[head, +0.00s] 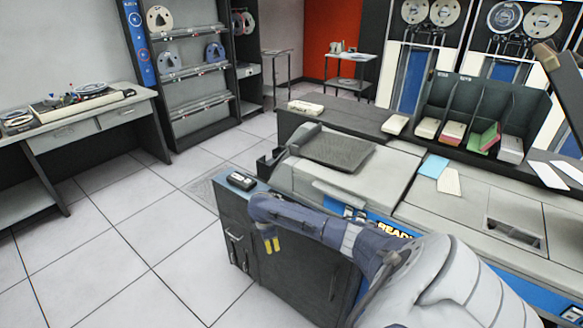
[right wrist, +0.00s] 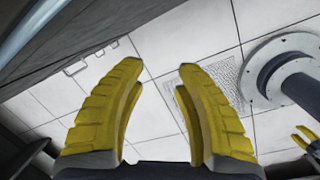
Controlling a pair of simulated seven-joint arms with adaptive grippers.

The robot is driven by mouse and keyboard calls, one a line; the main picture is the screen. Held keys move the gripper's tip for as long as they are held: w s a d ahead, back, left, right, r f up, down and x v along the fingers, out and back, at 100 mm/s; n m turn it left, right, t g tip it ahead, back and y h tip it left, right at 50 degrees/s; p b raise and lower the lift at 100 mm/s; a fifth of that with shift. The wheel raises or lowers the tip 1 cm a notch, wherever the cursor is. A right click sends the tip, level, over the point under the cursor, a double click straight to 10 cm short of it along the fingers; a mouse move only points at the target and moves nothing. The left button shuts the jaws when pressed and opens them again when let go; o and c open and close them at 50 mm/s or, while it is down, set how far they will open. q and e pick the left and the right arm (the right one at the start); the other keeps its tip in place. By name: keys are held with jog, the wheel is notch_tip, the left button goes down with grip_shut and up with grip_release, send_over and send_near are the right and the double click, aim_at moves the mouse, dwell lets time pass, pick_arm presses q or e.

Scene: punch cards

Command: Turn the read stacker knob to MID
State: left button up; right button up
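The card machine (head: 355,190) has a blue front panel with white "READ..." lettering (head: 392,229), partly covered by my right arm. I cannot make out the read stacker knob in either view; part of the panel is hidden behind the arm. My right gripper (head: 272,243) points down in front of the dark cabinet, left of the lettering. In the right wrist view its two yellow fingers (right wrist: 160,115) are spread apart with nothing between them. Small yellow fingers at that view's right edge (right wrist: 306,140) look like my left gripper; their opening is unclear.
Tiled floor (head: 150,225) is clear to the left. A desk (head: 85,130) stands far left.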

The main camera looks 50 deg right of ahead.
jog(key=d+r+n+h, duration=0.1)
jog(key=d+r+n, duration=0.25)
jog(key=r, duration=0.85)
jog(key=d+r+n+h, duration=0.1)
jog(key=d+r+n, duration=0.25)
jog(key=r, duration=0.85)
jog(key=shift+m, duration=0.3)
jog(key=x, duration=0.5)
jog(key=d+x, duration=0.1)
jog(key=x, duration=1)
jog(key=shift+d+r, duration=0.1)
jog(key=shift+d, duration=0.15)
jog(key=shift+c, duration=0.4)
jog(key=shift+h, duration=0.3)
grip_shut()
